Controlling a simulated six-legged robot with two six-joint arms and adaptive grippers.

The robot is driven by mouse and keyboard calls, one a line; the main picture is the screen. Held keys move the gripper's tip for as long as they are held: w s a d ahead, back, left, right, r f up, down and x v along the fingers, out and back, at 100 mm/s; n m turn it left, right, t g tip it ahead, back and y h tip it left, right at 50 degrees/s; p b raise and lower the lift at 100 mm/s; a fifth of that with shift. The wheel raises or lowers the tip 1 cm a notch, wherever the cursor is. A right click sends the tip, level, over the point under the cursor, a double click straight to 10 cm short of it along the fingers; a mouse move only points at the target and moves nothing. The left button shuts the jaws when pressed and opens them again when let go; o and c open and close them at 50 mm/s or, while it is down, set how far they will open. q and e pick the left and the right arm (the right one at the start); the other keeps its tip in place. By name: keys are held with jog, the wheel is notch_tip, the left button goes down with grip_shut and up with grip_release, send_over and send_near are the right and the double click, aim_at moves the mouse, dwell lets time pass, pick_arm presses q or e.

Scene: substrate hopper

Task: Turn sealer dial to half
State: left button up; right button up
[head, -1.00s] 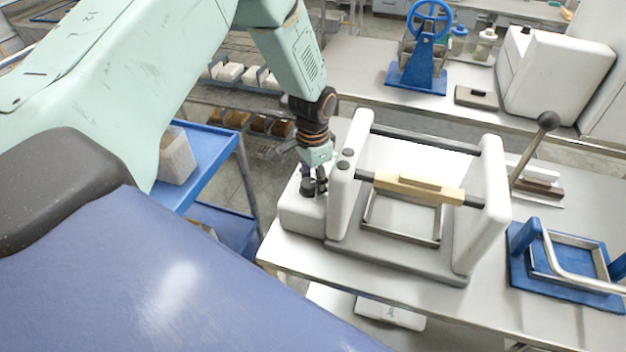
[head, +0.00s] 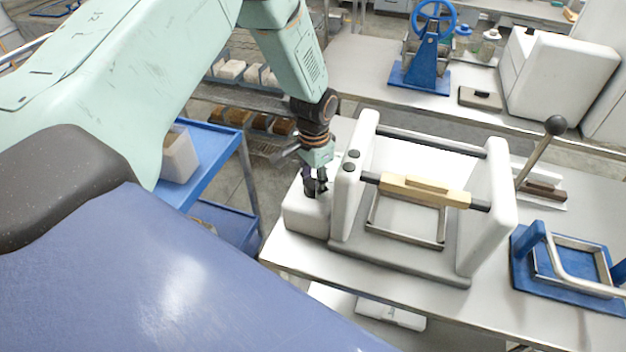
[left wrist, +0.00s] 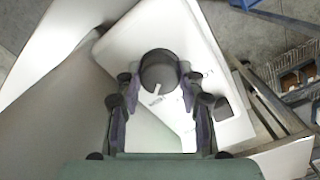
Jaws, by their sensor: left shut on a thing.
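The sealer (head: 481,225) is a white frame with two side walls and a wooden-handled bar on the bench. At its left is a low white box (head: 304,217) that bears the dial. In the left wrist view the dial (left wrist: 158,70) is a round dark knob with a white pointer line, and small marks lie beside it. My left gripper (head: 316,188) reaches down from above onto the box. In the left wrist view its fingertips (left wrist: 157,78) are shut on the dial from both sides. In the head view the fingers mostly hide the dial. My right gripper is not in view.
A black-knobbed lever (head: 541,150) and a blue-based frame (head: 518,265) stand to the right. A blue cart (head: 205,160) is at the left. A blue-wheeled press (head: 427,60) stands behind.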

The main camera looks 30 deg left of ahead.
pick_arm(q)
jog(key=n, duration=0.1)
jog(key=n+p, duration=0.1)
jog(key=n, duration=0.3)
jog(key=shift+w+r+p, duration=0.3)
jog(key=shift+w, duration=0.1)
jog(key=n, duration=0.5)
jog(key=shift+n, duration=0.3)
jog(key=shift+a, duration=0.1)
jog(key=o, duration=1.2)
jog(key=shift+s+f, duration=0.2)
jog(key=shift+r, duration=0.1)
